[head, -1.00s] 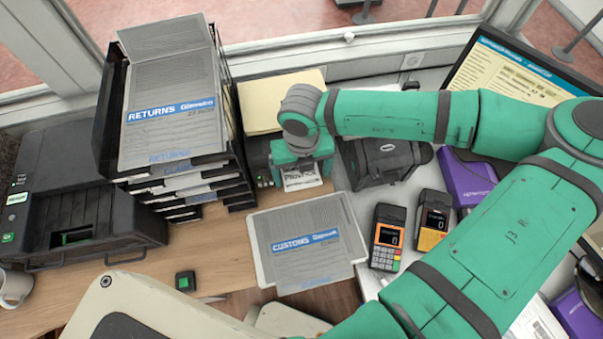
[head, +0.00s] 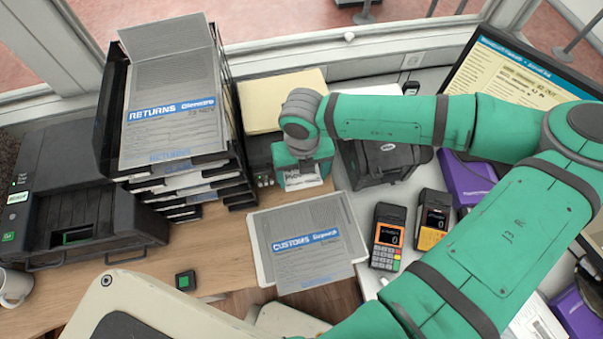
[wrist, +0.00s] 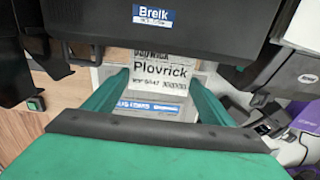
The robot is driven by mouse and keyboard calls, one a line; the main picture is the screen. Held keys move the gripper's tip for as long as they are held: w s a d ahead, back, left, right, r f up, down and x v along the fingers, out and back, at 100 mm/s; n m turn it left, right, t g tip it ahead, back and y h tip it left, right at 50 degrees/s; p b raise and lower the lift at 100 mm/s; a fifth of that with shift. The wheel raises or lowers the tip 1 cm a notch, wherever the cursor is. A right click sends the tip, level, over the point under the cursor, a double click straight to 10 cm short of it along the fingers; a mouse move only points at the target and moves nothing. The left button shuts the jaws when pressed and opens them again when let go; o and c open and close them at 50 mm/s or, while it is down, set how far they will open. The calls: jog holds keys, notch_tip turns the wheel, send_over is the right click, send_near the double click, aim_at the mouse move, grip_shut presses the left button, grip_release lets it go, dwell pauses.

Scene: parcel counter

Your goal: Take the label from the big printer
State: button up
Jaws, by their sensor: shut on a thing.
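A white label (wrist: 162,75) printed "Plovrick" hangs from the front of the big dark printer (wrist: 215,28), which has a blue "Brelk" sticker in the wrist view. My gripper (wrist: 160,82) is shut on the label, with one green finger on each side of it. In the head view, the lower part of the label (head: 305,182) shows just below my green gripper. The big printer (head: 258,155) is mostly hidden there behind my gripper and a stack of papers. I cannot tell if the label is still attached to the printer.
A smaller black printer (head: 388,160) stands right of my gripper. A tall document tray (head: 105,110) rises to the left. A "Customs" paper pad (head: 310,265) lies in front. Two card terminals (head: 390,235) stand on the right.

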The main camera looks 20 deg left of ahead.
jog(key=shift+r, duration=0.15)
jog(key=shift+s+d+r, duration=0.15)
jog(key=shift+s+r, duration=0.1)
jog(key=shift+r, duration=0.45)
jog(key=shift+s+d+r, duration=0.15)
jog(key=shift+s+r, duration=0.1)
jog(key=shift+r, duration=0.4)
notch_tip(320, 180, up, 9)
jog(key=w, duration=0.1)
jog(key=shift+a, duration=0.35)
